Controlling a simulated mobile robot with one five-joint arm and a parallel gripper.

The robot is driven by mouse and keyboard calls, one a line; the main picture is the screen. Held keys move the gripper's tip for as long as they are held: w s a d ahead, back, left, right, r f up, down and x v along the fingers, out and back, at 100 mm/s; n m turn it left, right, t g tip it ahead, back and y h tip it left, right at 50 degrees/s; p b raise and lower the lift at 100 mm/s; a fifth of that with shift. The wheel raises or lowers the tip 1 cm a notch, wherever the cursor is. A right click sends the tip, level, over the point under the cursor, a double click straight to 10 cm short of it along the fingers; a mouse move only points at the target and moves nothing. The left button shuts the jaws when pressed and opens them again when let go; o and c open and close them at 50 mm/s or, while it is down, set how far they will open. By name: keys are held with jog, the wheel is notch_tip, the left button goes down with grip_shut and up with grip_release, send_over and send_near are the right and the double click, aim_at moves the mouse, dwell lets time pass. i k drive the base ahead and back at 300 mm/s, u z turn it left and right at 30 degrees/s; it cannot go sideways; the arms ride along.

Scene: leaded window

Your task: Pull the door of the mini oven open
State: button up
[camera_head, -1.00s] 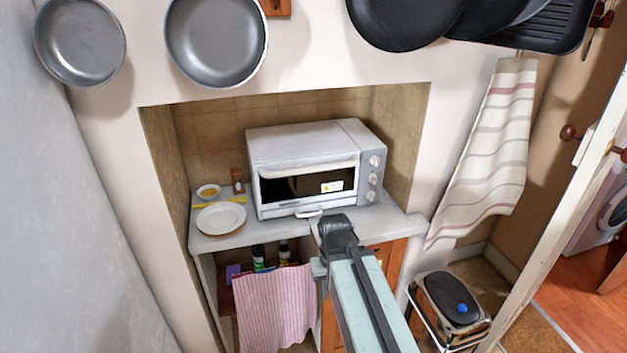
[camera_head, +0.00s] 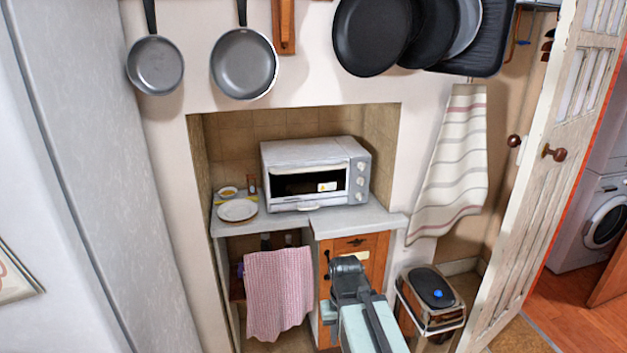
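The mini oven (camera_head: 306,150) is a white-grey box with a dark glass front, standing on the counter in the wall niche. Its door (camera_head: 310,184) looks shut, with a light bar along the top and a small label on the glass. Round knobs (camera_head: 361,182) line the right side of the front. My gripper (camera_head: 346,268) is dark and appears below and slightly right of the oven, in front of the wooden cabinet, apart from the oven. Its fingertips cannot be made out, so its opening is unclear.
A plate (camera_head: 237,210) and a small bowl (camera_head: 228,191) sit left of the oven. A pink cloth (camera_head: 278,290) hangs below the counter (camera_head: 362,219). A bin (camera_head: 432,292) stands at the right, near an open door (camera_head: 535,180). Pans (camera_head: 244,64) hang above.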

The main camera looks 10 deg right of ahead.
aim_at(295, 182)
jog(key=u, duration=3.4)
jog(key=k, duration=1.15)
jog(key=z, duration=1.5)
jog(key=i, duration=1)
jog(key=u, duration=0.05)
